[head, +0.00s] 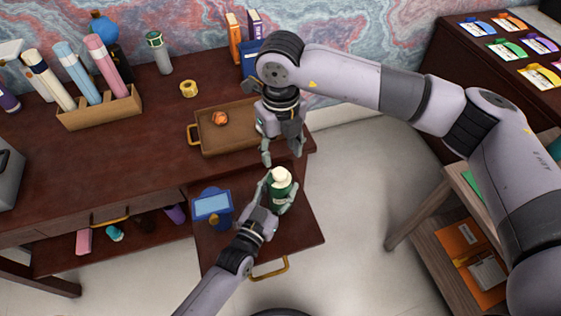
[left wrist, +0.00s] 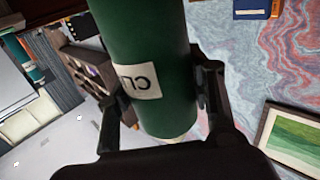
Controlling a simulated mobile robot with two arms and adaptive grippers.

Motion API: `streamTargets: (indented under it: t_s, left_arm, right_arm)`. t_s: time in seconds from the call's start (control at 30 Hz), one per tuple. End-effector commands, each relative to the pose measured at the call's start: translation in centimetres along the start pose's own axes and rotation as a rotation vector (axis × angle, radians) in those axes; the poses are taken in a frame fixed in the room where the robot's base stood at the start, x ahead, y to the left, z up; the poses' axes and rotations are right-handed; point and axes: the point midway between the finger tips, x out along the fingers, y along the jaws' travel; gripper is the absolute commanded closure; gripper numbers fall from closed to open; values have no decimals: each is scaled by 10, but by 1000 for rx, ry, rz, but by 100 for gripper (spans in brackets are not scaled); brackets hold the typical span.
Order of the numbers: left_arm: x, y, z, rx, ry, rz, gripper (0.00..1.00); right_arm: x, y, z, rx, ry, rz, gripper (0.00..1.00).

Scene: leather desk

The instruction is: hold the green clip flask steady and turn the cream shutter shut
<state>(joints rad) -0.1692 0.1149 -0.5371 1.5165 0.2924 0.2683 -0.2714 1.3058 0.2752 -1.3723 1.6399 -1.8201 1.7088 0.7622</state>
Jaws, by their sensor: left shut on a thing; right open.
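The green clip flask (head: 281,193) stands upright over the pulled-out lower shelf, with its cream shutter (head: 281,175) on top. My left gripper (head: 272,190) is shut on the flask's green body from the lower left. In the left wrist view the dark green flask (left wrist: 150,60), with a white label, sits between the two fingers of my left gripper (left wrist: 158,108). My right gripper (head: 283,160) is open and points down just above the cream shutter. It appears apart from the shutter, with nothing between its fingers.
A blue device with a pale screen (head: 212,206) stands left of the flask on the lower shelf (head: 308,232). A brown tray (head: 208,136) holding an orange item lies on the desk behind. A wooden holder (head: 100,112) with several tubes stands at the left. Open floor lies to the right.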

Motion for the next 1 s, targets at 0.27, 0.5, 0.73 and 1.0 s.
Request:
streamTargets:
  t_s: [0.27,0.5,0.73,1.0]
  left_arm:
    - [0,0,0,0,-1,0,85]
    - [0,0,0,0,-1,0,85]
    - [0,0,0,0,-1,0,50]
    - [0,0,0,0,0,0,32]
  right_arm:
    - [-37,1,0,-2,-1,0,53]
    - [-42,1,0,-2,1,1,53]
    - [-41,1,0,-2,1,1,53]
    - [-41,1,0,-2,1,1,53]
